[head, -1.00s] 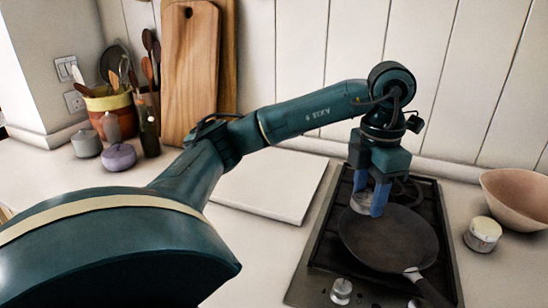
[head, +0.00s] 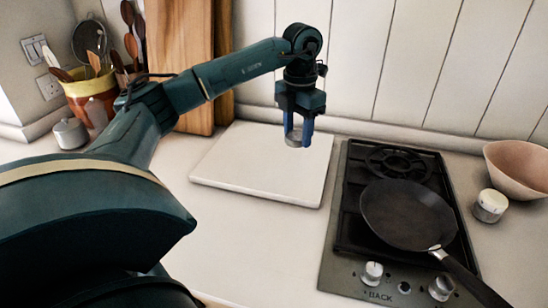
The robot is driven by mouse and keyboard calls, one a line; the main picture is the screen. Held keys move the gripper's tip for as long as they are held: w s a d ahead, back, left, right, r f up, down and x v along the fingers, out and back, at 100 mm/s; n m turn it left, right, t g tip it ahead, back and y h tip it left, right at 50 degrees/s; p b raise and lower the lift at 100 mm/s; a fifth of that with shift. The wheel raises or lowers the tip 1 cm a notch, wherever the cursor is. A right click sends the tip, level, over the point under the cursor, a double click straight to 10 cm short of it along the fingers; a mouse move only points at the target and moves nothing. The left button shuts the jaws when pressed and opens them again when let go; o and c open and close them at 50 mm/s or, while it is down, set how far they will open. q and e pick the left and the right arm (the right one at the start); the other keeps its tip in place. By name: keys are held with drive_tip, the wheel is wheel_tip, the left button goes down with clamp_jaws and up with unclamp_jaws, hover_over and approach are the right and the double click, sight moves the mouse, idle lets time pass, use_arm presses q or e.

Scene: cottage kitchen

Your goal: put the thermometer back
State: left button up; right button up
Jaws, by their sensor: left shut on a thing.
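My left gripper (head: 298,142) hangs pointing down over the back right part of the white board (head: 238,168). It is shut on a small grey, glassy-looking round thing (head: 293,133) between its blue fingers. This looks to be the thermometer, but it is too small and partly hidden to be sure. I cannot tell whether it touches the board. My right gripper is not in view.
Right of the board is a black hob (head: 349,205) with a dark frying pan (head: 408,213), its handle pointing front right. A white-lidded jar (head: 490,206) and a pinkish bowl (head: 518,168) stand further right. Wooden boards (head: 180,60), a utensil pot (head: 92,97) and a grey pot (head: 70,133) are left.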

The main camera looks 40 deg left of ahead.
sight(286, 170)
use_arm(q)
drive_tip(key=a+f, duration=0.1)
drive_tip(key=f, duration=0.2)
drive_tip(key=a+f+p, duration=0.1)
drive_tip(key=f, duration=0.2)
drive_tip(key=a+f, duration=0.1)
drive_tip(key=f, duration=0.3)
drive_tip(key=shift+w+a, duration=0.1)
drive_tip(key=shift+f, duration=0.1)
drive_tip(key=shift+f, duration=0.15)
drive_tip(key=o, duration=1.1)
drive_tip(key=shift+c, duration=0.2)
wheel_tip(286, 170, up, 12)
drive_tip(key=b, duration=0.1)
drive_tip(key=shift+r, duration=0.25)
